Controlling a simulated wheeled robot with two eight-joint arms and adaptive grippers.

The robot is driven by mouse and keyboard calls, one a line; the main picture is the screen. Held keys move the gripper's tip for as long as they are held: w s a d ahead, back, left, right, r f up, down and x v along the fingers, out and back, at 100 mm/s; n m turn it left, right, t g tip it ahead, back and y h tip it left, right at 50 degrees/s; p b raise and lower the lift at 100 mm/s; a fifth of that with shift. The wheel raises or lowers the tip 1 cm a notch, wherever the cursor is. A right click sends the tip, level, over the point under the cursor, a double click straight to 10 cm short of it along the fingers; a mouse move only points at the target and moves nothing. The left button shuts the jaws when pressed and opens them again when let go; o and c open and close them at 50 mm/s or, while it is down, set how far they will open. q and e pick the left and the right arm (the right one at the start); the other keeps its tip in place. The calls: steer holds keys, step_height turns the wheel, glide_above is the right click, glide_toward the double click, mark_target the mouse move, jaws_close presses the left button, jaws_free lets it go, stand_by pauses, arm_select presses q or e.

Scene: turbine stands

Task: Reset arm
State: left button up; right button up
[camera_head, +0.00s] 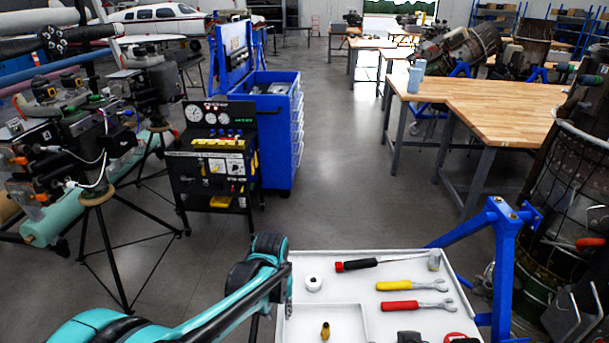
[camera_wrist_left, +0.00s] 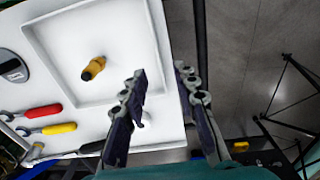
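My left gripper (camera_wrist_left: 160,72) shows in the left wrist view with its two fingers apart and nothing between them. It is above the edge of a white tool tray (camera_wrist_left: 60,105). In the head view my teal left arm reaches in from the lower left, and the gripper (camera_head: 288,298) points down at the left edge of the tray (camera_head: 340,260). My right gripper is in neither view.
The tray also holds a white roll (camera_head: 313,283), a hammer (camera_head: 385,263), a yellow-handled wrench (camera_head: 412,286) and a red-handled wrench (camera_head: 415,306). A blue stand (camera_head: 504,265) rises at the right. A gauge cart (camera_head: 212,160) stands behind, left. The middle floor is clear.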

arm_select(q)
steer(key=s+a+r+t+b, duration=0.2)
steer(key=s+a+t, duration=0.1)
steer(key=s+a, duration=0.2)
steer(key=s+a+r+t+b, duration=0.1)
steer(key=s+a+r+t, duration=0.2)
steer(key=s+a, duration=0.3)
steer(key=s, duration=0.4)
steer(key=shift+r+t+b, duration=0.25)
steer(key=shift+t+b, duration=0.15)
